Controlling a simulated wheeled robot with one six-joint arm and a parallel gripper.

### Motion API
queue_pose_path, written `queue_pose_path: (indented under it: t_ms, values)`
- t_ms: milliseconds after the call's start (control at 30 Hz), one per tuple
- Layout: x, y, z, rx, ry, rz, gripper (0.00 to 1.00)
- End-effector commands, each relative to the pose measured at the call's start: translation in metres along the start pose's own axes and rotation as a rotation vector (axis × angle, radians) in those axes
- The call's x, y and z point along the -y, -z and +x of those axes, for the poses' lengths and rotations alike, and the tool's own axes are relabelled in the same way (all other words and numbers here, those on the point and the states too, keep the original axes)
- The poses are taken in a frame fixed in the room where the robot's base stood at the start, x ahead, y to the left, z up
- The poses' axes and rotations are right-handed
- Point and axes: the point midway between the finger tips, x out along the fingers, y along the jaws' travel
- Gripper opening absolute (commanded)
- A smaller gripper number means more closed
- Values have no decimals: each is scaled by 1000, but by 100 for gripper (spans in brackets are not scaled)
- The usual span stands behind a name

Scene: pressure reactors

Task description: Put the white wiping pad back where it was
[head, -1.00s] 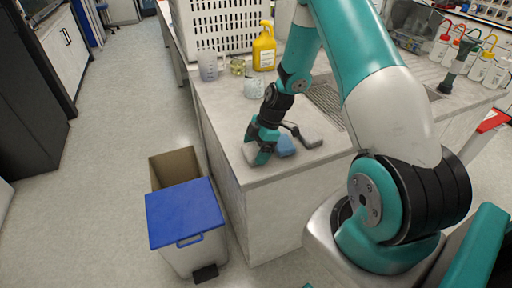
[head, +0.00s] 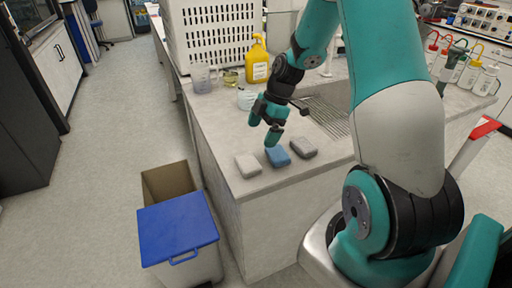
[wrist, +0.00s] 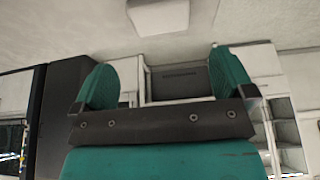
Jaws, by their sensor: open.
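The white wiping pad (head: 248,165) lies flat on the grey counter (head: 222,135), close to its front left edge. A blue pad (head: 278,157) and a grey pad (head: 303,147) lie to its right in a loose row, with small gaps between them. My gripper (head: 268,121) is open and empty, raised above the counter behind the white and blue pads and touching neither. In the wrist view, its spread fingers (wrist: 163,82) have nothing between them. A pale block at the top of that view is cut off, and I cannot tell what it is.
A blue-lidded bin (head: 178,228) stands on the floor left of the counter. A sink drainer (head: 325,117) is to the right.

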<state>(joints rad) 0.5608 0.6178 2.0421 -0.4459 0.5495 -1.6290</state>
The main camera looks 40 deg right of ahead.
Motion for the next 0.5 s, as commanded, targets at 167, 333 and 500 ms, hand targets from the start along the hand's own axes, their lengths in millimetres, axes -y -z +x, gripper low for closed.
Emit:
queue_pose_path:
  t_ms: [167, 333, 500]
  values:
    - [2, 8, -17, 2, 0, 7, 100]
    - [32, 91, -37, 18, 20, 116, 100]
    - [122, 196, -58, 42, 49, 335, 100]
